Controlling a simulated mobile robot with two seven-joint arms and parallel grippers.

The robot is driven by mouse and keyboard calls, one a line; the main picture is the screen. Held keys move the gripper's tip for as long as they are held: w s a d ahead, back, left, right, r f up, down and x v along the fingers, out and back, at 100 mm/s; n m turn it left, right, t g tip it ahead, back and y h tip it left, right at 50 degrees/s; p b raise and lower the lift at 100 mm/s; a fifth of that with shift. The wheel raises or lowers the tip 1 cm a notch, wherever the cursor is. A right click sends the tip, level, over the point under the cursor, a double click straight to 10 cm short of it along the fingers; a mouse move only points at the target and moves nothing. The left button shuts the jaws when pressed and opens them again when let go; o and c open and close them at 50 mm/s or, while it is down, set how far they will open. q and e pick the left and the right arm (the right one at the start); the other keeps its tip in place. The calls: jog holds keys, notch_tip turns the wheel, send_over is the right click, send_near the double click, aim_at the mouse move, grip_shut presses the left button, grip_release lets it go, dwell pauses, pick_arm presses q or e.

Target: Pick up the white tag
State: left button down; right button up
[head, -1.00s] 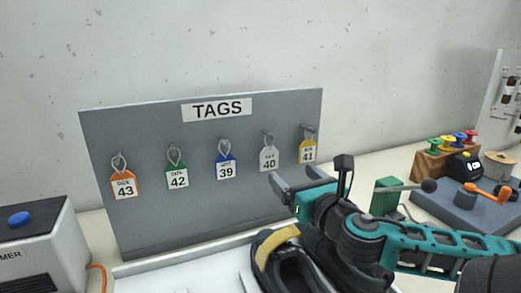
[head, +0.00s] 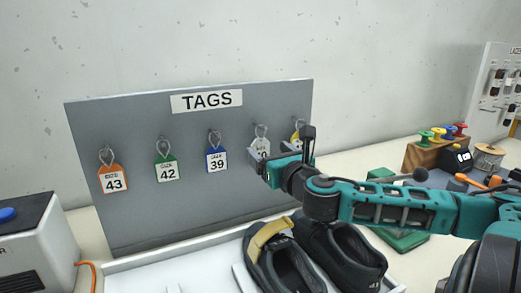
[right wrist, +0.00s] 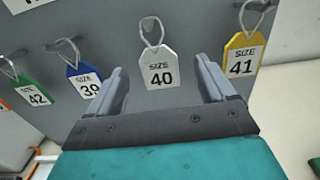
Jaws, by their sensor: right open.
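The white tag (right wrist: 159,68), marked size 40, hangs by a loop on the grey tags board. In the head view the white tag (head: 261,144) is partly hidden by my right gripper (head: 272,160). In the right wrist view my right gripper (right wrist: 163,90) is open, one finger on each side of the tag's lower part. The fingers are apart from the tag, and I cannot tell how far in front of the board they are. My left gripper is not in view.
Beside the white tag hang a blue tag (right wrist: 84,80) and a yellow tag (right wrist: 242,54). A green tag (head: 166,169) and an orange tag (head: 112,178) hang further left. Dark shoes (head: 343,250) stand in the white tray (head: 190,265) below the board.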

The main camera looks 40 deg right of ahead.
aim_at(261, 146)
jog(key=shift+x, duration=2.6)
jog(key=shift+a+f, duration=0.1)
jog(key=shift+a, duration=0.05)
jog(key=c, duration=1.1)
